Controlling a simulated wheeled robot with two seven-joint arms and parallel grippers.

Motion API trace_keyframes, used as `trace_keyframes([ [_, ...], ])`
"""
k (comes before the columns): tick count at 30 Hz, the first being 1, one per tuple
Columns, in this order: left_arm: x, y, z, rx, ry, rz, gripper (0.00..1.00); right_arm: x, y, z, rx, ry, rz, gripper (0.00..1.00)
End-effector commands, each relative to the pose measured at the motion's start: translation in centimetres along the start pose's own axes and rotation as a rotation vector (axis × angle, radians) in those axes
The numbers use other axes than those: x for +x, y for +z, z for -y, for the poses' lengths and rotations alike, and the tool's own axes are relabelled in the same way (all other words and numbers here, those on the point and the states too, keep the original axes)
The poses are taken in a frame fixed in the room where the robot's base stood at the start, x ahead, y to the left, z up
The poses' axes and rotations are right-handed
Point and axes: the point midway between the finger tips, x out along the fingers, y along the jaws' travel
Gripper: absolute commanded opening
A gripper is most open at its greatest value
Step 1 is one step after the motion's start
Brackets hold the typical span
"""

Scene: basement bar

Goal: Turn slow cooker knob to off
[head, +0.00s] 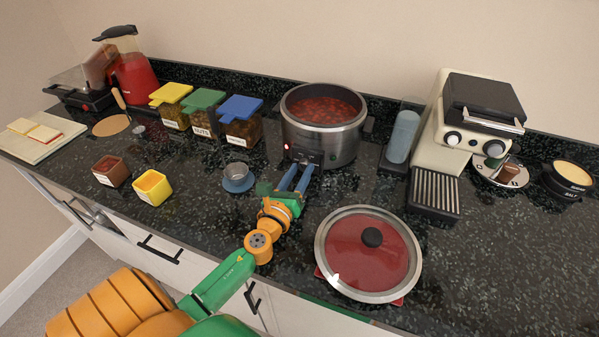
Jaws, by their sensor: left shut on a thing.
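The slow cooker (346,147) stands on the counter at the centre, a silver pot without its lid, filled with red stew (322,110). Its dark control panel (297,153) faces me, with a small red light at its left. My left gripper (300,168) reaches up to the front of the cooker, its blue fingers at the panel. It is shut on the slow cooker knob, which the fingers hide, so I cannot tell the knob's setting. My right gripper is not in view.
A glass lid (345,271) lies on the counter at the front right. A small cup on a blue saucer (238,182) stands just left of my gripper. Lidded jars (241,128) stand left of the cooker, and a coffee machine (440,150) stands right.

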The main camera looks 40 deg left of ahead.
Motion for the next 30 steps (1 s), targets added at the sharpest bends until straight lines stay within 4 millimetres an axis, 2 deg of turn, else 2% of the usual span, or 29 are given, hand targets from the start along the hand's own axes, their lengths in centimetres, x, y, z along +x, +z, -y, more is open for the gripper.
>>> trace_keyframes([
  [8,0.0,-0.1,-0.1,-0.127,0.001,0.001,0.00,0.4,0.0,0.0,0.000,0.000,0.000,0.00],
  [30,0.0,-0.1,-0.2,-0.790,0.001,0.001,0.00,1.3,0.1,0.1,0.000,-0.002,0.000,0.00],
])
